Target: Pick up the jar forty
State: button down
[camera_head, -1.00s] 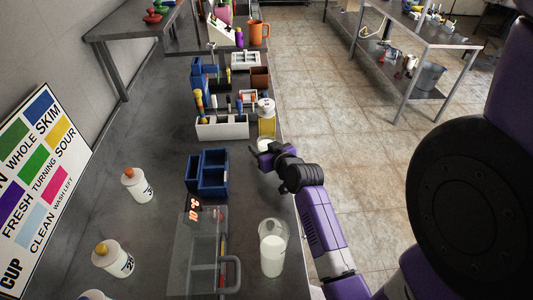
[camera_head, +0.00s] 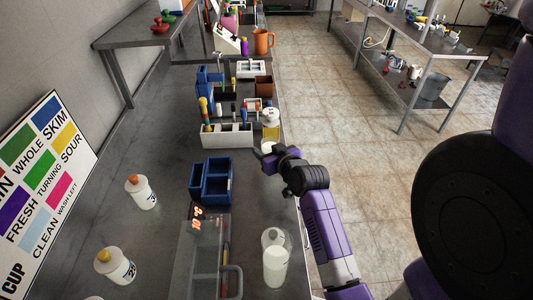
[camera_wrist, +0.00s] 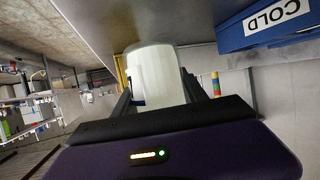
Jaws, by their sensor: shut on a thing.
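My gripper (camera_head: 270,155) is shut on a white jar (camera_wrist: 152,76), which sits between the two fingers in the wrist view. In the head view the jar (camera_head: 267,146) shows only in part, beside the counter's right edge, just in front of a jar with yellow contents (camera_head: 271,126). No number is readable on the held jar, and I cannot tell whether it touches the counter. Two white numbered jars stand on the left of the counter, one with an orange cap (camera_head: 142,193) and one with a yellow cap (camera_head: 116,266); their numbers are only partly legible.
A blue bin (camera_head: 211,182) stands left of my gripper; a blue box marked COLD (camera_wrist: 265,25) shows in the wrist view. A white rack (camera_head: 227,136) stands behind the bin. A clear container with white contents (camera_head: 275,262) and a transparent case (camera_head: 202,250) are nearer. Open floor lies right.

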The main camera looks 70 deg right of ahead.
notch_tip(320, 180, up, 17)
dwell(1.2)
